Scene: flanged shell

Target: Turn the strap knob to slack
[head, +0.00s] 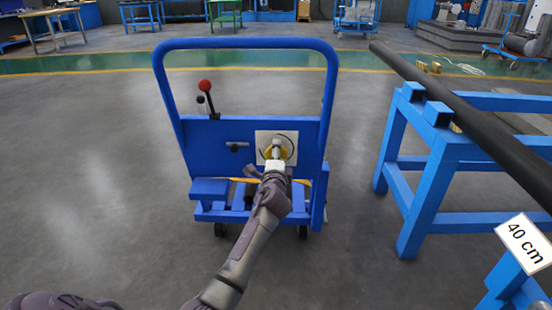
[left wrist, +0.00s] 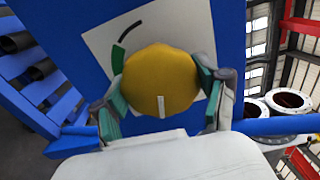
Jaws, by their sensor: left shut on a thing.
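The strap knob is a round yellow knob (left wrist: 158,70) with a white line on its face, set on a white plate (left wrist: 192,22) on a blue panel. In the left wrist view the white line points toward the bottom of the picture. My left gripper (left wrist: 160,88) is shut on the knob, with green-padded fingers on both sides. In the head view my left gripper (head: 277,153) covers most of the knob, and the plate (head: 290,136) shows around it. My right gripper is not in view.
The panel belongs to a blue wheeled cart (head: 205,140) with a tall handle and a red-knobbed lever (head: 205,87). A blue stand (head: 428,185) bearing a long dark pipe (head: 470,115) is to the right. Floor left of the cart is clear.

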